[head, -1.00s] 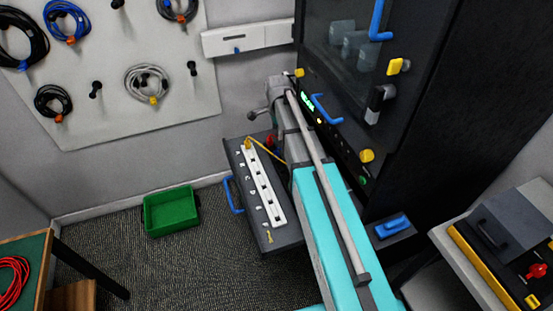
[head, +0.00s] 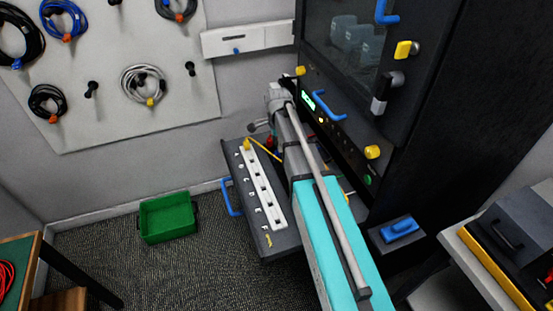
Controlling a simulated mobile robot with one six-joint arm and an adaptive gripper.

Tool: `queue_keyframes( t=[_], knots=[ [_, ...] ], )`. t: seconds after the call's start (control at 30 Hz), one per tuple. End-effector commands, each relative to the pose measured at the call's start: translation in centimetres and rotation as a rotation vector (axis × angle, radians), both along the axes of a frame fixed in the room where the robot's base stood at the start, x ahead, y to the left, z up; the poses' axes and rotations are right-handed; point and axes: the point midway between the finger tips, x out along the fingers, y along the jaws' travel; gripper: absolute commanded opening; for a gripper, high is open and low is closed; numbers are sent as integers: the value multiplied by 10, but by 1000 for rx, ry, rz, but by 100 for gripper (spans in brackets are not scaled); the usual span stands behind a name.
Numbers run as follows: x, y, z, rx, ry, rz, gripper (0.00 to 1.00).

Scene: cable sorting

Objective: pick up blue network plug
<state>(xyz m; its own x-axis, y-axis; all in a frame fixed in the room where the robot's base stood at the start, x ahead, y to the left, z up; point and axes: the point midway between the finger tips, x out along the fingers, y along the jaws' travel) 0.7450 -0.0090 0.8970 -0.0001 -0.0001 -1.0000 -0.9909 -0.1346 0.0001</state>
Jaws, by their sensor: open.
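I cannot make out a blue network plug for certain. A small blue piece (head: 236,50) shows on the white wall trunking (head: 262,41) at the top, too small to identify. A yellow plug and cable (head: 248,144) sit at the upper end of a white socket strip (head: 266,192) on a dark shelf (head: 240,188). The cable runs right, behind my arm. A small red item shows beside my arm near the strip's upper end. My arm reaches up from the bottom to the front of the dark cabinet (head: 455,130). My gripper's fingers are hidden at its far end.
The cabinet has blue handles and yellow knobs close to my arm. A green bin (head: 167,217) stands on the floor at left. Coiled cables hang on the pegboard (head: 117,120). A bench corner (head: 20,250) is lower left. A yellow-edged unit (head: 500,260) is lower right.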

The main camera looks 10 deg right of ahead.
Motion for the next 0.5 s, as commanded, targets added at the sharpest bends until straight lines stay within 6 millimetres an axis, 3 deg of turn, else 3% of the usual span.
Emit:
queue_keyframes(
  t=[0.5],
  knots=[
    [-1,1,-8,0,0,0,74]
  ],
)
